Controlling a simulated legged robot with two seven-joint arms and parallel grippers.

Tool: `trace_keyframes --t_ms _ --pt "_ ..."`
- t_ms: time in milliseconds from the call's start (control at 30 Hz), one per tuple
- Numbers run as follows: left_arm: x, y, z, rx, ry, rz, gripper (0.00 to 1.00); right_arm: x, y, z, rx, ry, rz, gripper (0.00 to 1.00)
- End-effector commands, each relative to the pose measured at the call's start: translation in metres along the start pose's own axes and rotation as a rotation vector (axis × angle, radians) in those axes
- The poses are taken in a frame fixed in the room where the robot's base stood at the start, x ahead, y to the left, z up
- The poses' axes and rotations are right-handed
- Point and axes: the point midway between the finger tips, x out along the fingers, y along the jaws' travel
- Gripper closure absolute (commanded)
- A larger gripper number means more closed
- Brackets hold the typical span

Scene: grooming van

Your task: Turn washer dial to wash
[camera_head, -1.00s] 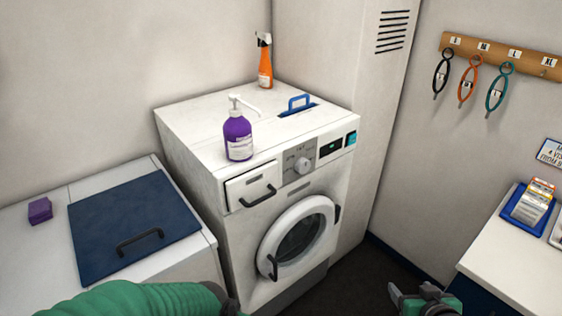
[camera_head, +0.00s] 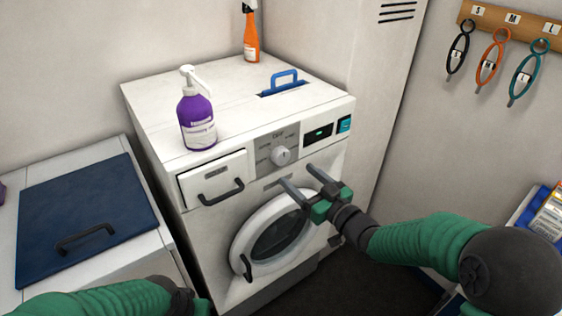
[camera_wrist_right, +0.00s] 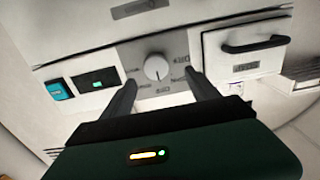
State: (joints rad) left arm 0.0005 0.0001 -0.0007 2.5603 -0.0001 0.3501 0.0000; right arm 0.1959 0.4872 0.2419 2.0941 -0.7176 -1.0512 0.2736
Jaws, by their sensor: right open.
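The washer dial (camera_head: 280,155) is a round white knob on a grey panel at the front of the white washer (camera_head: 140,105). Its small pointer mark and labels are too small to read surely. My right gripper (camera_head: 296,179) is open and empty, just below and in front of the dial, with its fingers pointing toward the panel. In the right wrist view the dial (camera_wrist_right: 156,68) shows between and beyond the two open fingertips (camera_wrist_right: 160,82), apart from them. My left arm enters at the bottom left of the head view, but its fingers are not visible.
A purple pump bottle (camera_head: 197,118) and an orange spray bottle (camera_head: 251,35) stand on the washer top, near a blue handle (camera_head: 284,77). The drawer handle (camera_head: 221,192) sticks out left of the dial. The round door (camera_head: 272,236) is below. A display (camera_head: 318,133) is to the right.

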Motion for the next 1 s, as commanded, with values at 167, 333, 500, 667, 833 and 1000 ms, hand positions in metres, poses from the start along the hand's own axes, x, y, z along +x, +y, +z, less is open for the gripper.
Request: trace_keyframes --t_ms 167,333,500,667,833,1000 --pt "0.001 0.001 0.000 0.001 0.001 0.000 1.00 0.044 0.001 0.000 0.001 0.003 -0.001 0.31" --pt "0.001 0.001 0.000 0.001 0.001 0.000 1.00 0.074 -0.001 0.000 -0.002 0.000 0.001 0.31" --pt "0.001 0.000 0.000 0.001 0.000 0.000 1.00 0.084 -0.002 -0.001 -0.002 0.000 0.001 0.31" --pt "0.001 0.000 0.000 0.001 0.000 0.000 1.00 0.083 -0.001 -0.001 -0.002 0.000 0.002 0.31" --pt "0.001 0.000 0.000 0.001 0.000 0.000 1.00 0.082 0.001 -0.001 -0.001 0.000 0.002 0.49" --pt "0.001 0.000 0.000 0.001 0.000 0.000 1.00 0.082 0.000 -0.001 -0.001 -0.001 0.003 0.71"
